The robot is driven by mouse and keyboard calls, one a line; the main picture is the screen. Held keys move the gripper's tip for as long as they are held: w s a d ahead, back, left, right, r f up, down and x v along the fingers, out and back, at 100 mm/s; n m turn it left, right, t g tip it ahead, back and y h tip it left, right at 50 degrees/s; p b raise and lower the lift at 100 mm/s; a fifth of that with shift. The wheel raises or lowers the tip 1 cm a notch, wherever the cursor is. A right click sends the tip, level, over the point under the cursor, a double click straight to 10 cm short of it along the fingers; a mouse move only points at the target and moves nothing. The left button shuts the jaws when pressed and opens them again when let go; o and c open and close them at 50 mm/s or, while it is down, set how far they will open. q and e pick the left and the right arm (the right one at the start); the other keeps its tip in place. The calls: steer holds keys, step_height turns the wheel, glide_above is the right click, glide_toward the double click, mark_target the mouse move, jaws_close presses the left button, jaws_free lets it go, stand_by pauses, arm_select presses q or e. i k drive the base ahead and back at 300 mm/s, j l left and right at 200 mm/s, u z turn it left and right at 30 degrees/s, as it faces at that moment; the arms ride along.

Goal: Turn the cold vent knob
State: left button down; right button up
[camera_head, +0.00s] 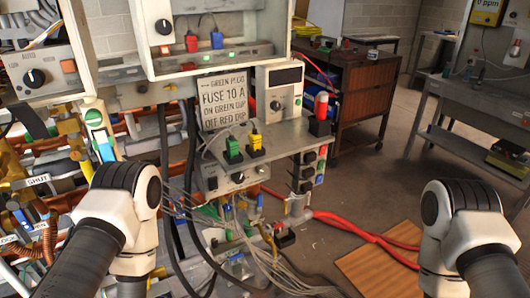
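No knob in view can be read as the cold vent knob. Several black knobs show: one on the grey panel at far left (35,77), one on the white box at top (163,26), one on the grey box at centre right (275,105). Pipes and valves fill the left side, with a "SHUT" tag (38,180) and a partly cut-off tag below it (8,238). Links of my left arm stand in front of these pipes, and links of my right arm are at lower right over the floor. Neither gripper shows.
A sign about a fuse (223,101) stands above a grey shelf (285,140) with green and yellow plugs. Red hoses (350,226) and grey cables run over the floor. A brown cabinet (348,95) and a grey workbench (475,110) stand behind. Open floor lies between them.

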mark_target(227, 207)
steer(key=i+l, duration=0.1)
steer(key=l, duration=0.35)
steer(key=i+l, duration=0.15)
steer(key=l, duration=0.35)
steer(key=i+l+u, duration=0.1)
steer(key=l, duration=0.35)
